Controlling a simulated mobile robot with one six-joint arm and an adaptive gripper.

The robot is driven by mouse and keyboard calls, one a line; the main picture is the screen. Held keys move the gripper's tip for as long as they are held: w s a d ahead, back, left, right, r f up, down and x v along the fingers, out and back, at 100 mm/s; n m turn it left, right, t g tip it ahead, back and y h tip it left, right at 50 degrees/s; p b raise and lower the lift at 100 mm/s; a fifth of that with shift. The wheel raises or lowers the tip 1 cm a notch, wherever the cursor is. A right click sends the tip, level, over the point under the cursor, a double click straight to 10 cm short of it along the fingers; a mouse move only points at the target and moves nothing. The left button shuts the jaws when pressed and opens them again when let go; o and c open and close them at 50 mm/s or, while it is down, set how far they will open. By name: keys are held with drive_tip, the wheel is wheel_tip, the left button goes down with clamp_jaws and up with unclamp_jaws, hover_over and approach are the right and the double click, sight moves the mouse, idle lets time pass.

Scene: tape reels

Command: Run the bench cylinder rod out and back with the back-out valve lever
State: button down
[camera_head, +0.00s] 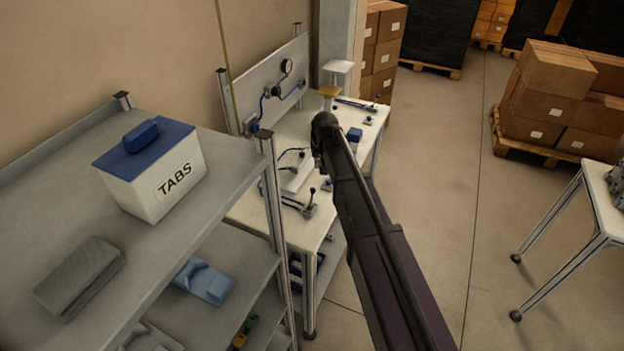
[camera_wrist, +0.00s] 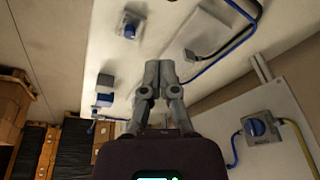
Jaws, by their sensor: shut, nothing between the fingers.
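The white-topped bench (camera_head: 308,232) stands left of centre in the head view, with small pneumatic parts on it. A hand lever (camera_head: 311,198) with a black knob stands upright near its front edge. I cannot tell whether it is the back-out valve lever. A slim bar-like part (camera_head: 356,104) lies at the far end; I cannot make out a cylinder rod or its position. My gripper (camera_wrist: 160,72) is shut and empty in the wrist view, with the bench top behind its fingertips. In the head view my arm covers the middle of the bench and hides the fingers.
An upright panel (camera_head: 262,84) with a gauge and blue hoses backs the bench. A grey shelf (camera_head: 215,232) with a white TABS box (camera_head: 155,185) stands close on the left. Stacked cartons (camera_head: 556,100) stand far right. The floor right of the bench is clear.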

sight(312, 197)
drive_tip(key=shift+w+a+r, duration=0.2)
drive_tip(key=shift+w+a, duration=0.45)
drive_tip(key=shift+a, duration=0.35)
drive_tip(key=shift+f, duration=0.15)
drive_tip(key=b+x, duration=1)
drive_tip(key=shift+w, duration=0.1)
drive_tip(key=shift+s+d+r+p, duration=0.1)
drive_tip(key=shift+s+d, duration=0.05)
drive_tip(key=shift+s, duration=0.5)
drive_tip(key=shift+s+d+r+p, duration=0.15)
drive_tip(key=shift+s, duration=0.5)
drive_tip(key=shift+s+d+r+p, duration=0.1)
drive_tip(key=shift+s+d, duration=0.05)
drive_tip(key=shift+s, duration=0.5)
drive_tip(key=shift+a, duration=0.1)
